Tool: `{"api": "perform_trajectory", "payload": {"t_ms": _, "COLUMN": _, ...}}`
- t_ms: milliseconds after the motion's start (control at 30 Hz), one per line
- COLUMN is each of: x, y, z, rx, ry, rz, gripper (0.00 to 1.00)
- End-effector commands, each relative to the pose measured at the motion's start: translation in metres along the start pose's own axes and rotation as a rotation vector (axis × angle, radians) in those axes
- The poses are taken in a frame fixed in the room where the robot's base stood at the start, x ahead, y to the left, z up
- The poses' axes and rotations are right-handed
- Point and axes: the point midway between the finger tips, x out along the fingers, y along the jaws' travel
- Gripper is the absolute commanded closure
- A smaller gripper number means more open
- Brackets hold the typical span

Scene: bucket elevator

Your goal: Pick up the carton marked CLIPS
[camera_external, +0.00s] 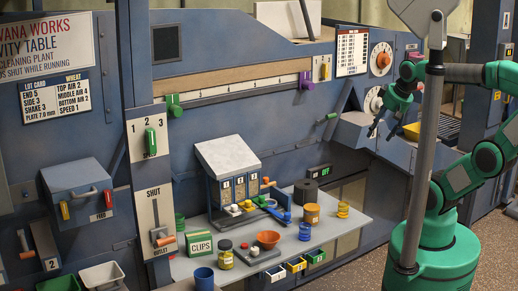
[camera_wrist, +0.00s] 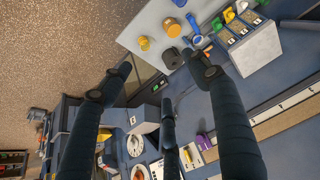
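The carton marked CLIPS (camera_external: 199,244) is a green box with a pale label, standing at the left part of the grey work table (camera_external: 350,222). It does not show in the wrist view. My gripper (camera_external: 379,129) is up at the right, well above the table and far from the carton, in front of the blue machine. In the wrist view my gripper's dark fingers (camera_wrist: 160,68) are spread apart with nothing between them.
A lever panel (camera_external: 154,210) rises behind the carton. A dispenser with a white lid (camera_external: 228,155) stands mid-table. A grey pole (camera_external: 423,150) stands before my arm.

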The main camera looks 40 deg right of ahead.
Motion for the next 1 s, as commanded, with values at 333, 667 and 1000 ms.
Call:
{"api": "perform_trajectory", "payload": {"t_ms": 333, "x": 0.000, "y": 0.000, "z": 0.000, "rx": 0.000, "ry": 0.000, "rz": 0.000, "gripper": 0.11}}
{"api": "perform_trajectory", "payload": {"t_ms": 667, "x": 0.009, "y": -0.015, "z": -0.011, "rx": 0.043, "ry": -0.018, "rz": -0.042, "gripper": 0.11}}
{"api": "perform_trajectory", "payload": {"t_ms": 1000, "x": 0.048, "y": -0.078, "z": -0.055, "rx": 0.249, "ry": -0.105, "rz": -0.201, "gripper": 0.11}}
